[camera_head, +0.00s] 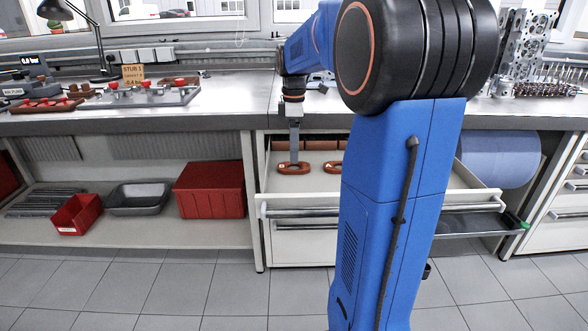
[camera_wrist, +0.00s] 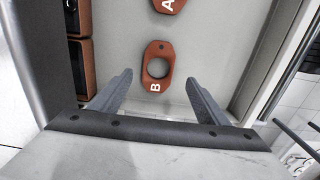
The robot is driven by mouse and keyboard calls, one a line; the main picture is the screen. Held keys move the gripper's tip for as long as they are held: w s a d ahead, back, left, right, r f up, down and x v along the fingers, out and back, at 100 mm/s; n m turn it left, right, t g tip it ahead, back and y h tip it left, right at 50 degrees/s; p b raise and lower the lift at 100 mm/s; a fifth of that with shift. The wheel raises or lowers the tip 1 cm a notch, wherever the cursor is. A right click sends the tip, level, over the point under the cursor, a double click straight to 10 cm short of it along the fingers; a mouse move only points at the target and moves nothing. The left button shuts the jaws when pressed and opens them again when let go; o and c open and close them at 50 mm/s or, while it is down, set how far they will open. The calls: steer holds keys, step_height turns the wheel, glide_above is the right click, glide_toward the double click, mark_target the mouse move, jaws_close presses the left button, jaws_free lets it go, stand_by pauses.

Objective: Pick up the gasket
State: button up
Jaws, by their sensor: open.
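A flat reddish-brown gasket marked B (camera_wrist: 155,85), oval with a round hole, lies in the open drawer (camera_head: 380,212). A second one marked A (camera_wrist: 170,5) is partly cut off at the top of the wrist view. In the head view, one gasket (camera_head: 293,171) lies under my gripper, and another (camera_head: 305,171) is partly hidden by my arm. My gripper (camera_wrist: 159,78) is open and empty, pointing down into the drawer. Its fingers show on either side of gasket B's near end in the wrist view. Their height above it is hard to tell.
Brown open boxes (camera_wrist: 78,62) line one side of the drawer. The drawer's front wall (camera_head: 290,210) and side walls surround the gaskets. The workbench (camera_head: 225,95) stands above, with a red-knobbed fixture (camera_head: 150,97) on it. Red bins (camera_head: 210,190) sit on the lower shelf.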

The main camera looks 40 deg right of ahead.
mark_target(283, 167)
steer(key=shift+w+d+f, duration=0.15)
steer(key=shift+f, duration=2.55)
steer(key=c, duration=1.1)
